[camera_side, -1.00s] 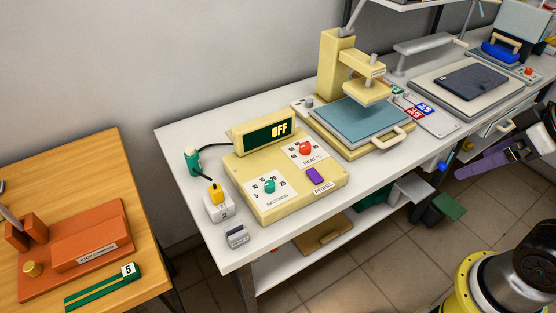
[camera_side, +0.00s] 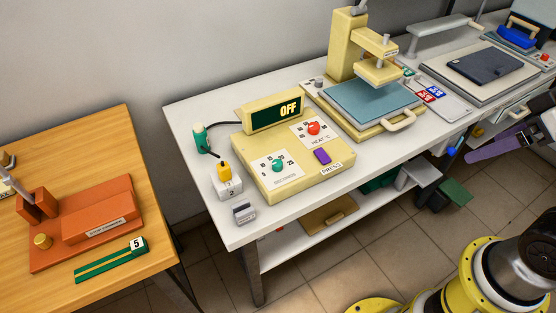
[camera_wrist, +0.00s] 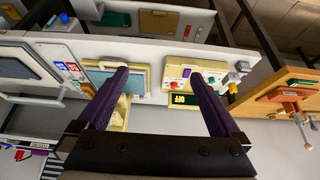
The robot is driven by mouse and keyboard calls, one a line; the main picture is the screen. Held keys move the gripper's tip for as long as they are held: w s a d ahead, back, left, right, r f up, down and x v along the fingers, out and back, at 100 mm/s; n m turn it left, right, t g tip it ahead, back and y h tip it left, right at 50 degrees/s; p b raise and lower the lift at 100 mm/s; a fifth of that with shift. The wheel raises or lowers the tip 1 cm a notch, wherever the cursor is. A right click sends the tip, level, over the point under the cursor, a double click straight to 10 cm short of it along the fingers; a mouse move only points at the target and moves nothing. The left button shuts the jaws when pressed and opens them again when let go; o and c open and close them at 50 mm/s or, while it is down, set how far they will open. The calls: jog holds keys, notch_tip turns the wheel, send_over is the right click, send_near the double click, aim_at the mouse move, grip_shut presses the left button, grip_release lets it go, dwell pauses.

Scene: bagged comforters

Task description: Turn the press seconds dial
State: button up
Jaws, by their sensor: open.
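The press control box (camera_side: 292,158) is a cream panel on the white bench. Its seconds dial (camera_side: 277,166) is a small green knob on a white scale plate, front left on the box. The red heat dial (camera_side: 313,128) is behind it to the right, and a purple press button (camera_side: 322,156) is at the front right. The display (camera_side: 277,112) reads OFF. In the wrist view the seconds dial (camera_wrist: 212,80) shows just right of one finger. My gripper (camera_wrist: 160,73) has two purple fingers wide apart, empty, well away from the box; the side view shows it at the right edge.
The heat press (camera_side: 374,98) stands right of the box. A green plug (camera_side: 200,138), a yellow-topped block (camera_side: 228,186) and a small grey item (camera_side: 244,213) sit to its left. A wooden table (camera_side: 60,170) with an orange fixture is at far left.

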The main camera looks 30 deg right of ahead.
jog(key=shift+n, duration=0.4)
jog(key=c, duration=0.6)
jog(key=shift+r+n, duration=0.15)
jog(key=shift+n, duration=0.25)
jog(key=w+a+r+n, duration=0.2)
jog(key=w+r+n, duration=0.5)
jog(key=w+r, duration=0.1)
jog(key=n+g, duration=0.5)
jog(key=n, duration=0.6)
send_over(278, 162)
notch_tip(278, 162, down, 16)
notch_tip(278, 162, down, 13)
